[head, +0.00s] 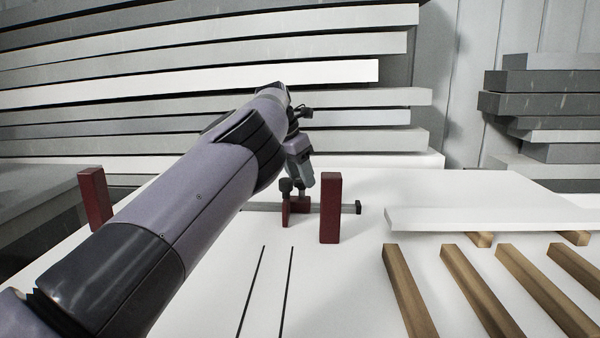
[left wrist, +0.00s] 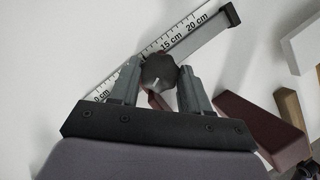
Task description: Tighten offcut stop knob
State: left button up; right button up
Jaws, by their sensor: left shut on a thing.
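The dark offcut stop knob (left wrist: 160,72) sits between the two fingers of my left gripper (head: 298,178) in the left wrist view. The fingers are shut on its sides. In the head view my arm comes in from the left and the gripper points down at the stop. The dark red stop block (head: 297,207) stands below it on a grey rail with a black end cap (head: 358,207). In the left wrist view the rail (left wrist: 205,48) carries a centimetre scale (left wrist: 180,40). My right gripper is not in view.
A taller dark red block (head: 330,208) stands close right of the stop. Another red block (head: 95,199) stands at the left. Wooden strips (head: 408,290) and a white board (head: 480,219) lie at the right. Stacked boards (head: 350,72) fill the back. The white table front has two black lines.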

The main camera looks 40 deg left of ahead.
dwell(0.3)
pick_arm(q)
jog(key=o, duration=1.1)
jog(key=shift+c, duration=0.2)
jog(key=p+v, duration=0.1)
jog(key=v, duration=0.6)
